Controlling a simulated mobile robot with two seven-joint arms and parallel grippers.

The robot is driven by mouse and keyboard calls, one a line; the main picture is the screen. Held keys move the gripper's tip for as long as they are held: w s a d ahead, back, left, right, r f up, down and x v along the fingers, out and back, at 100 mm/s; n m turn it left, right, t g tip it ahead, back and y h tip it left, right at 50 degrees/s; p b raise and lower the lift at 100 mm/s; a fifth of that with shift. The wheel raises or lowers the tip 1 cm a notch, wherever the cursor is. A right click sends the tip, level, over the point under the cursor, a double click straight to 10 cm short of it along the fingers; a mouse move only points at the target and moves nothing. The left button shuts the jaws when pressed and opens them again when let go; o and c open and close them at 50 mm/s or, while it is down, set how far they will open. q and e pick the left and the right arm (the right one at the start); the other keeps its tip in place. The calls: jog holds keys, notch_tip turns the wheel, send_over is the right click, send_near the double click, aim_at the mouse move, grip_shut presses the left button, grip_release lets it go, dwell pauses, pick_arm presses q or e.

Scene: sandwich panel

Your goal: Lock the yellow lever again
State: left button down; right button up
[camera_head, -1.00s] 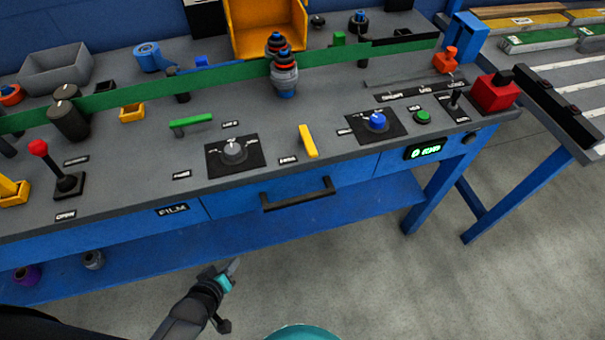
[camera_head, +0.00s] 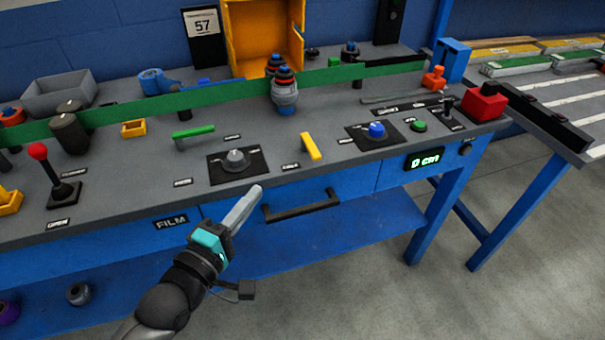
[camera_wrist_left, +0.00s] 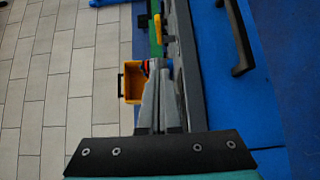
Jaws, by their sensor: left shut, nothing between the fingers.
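The yellow lever (camera_head: 311,143) is a short bar on the grey bench top, between the grey knob and the blue knob. Its long side runs from back left to front right. It also shows in the left wrist view (camera_wrist_left: 158,27), ahead of the fingers. My left gripper (camera_head: 254,192) is shut and empty, in front of the bench edge near the drawer handle. It is to the left and front of the yellow lever and apart from it. My right gripper is not in view.
The grey knob (camera_head: 236,159) and blue knob (camera_head: 376,130) flank the lever. A green handle (camera_head: 194,132) is behind left. The drawer handle (camera_head: 300,206) juts from the blue front. A green strip (camera_head: 200,96) crosses the bench behind. The floor in front is clear.

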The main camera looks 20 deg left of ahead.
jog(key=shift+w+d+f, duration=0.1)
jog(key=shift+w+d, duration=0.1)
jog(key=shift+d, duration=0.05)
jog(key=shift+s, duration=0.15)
pick_arm(q)
jog(key=b, duration=0.3)
send_near(308, 149)
jog(key=w+a, duration=0.2)
jog(key=w, duration=0.1)
jog(key=shift+w+a+f, duration=0.1)
jog(key=shift+a+f, duration=0.05)
jog(key=shift+a, duration=0.1)
jog(key=shift+w+d, duration=0.95)
jog(key=shift+d, duration=0.2)
jog(key=shift+w+d+b, duration=0.35)
jog(key=shift+d, duration=0.25)
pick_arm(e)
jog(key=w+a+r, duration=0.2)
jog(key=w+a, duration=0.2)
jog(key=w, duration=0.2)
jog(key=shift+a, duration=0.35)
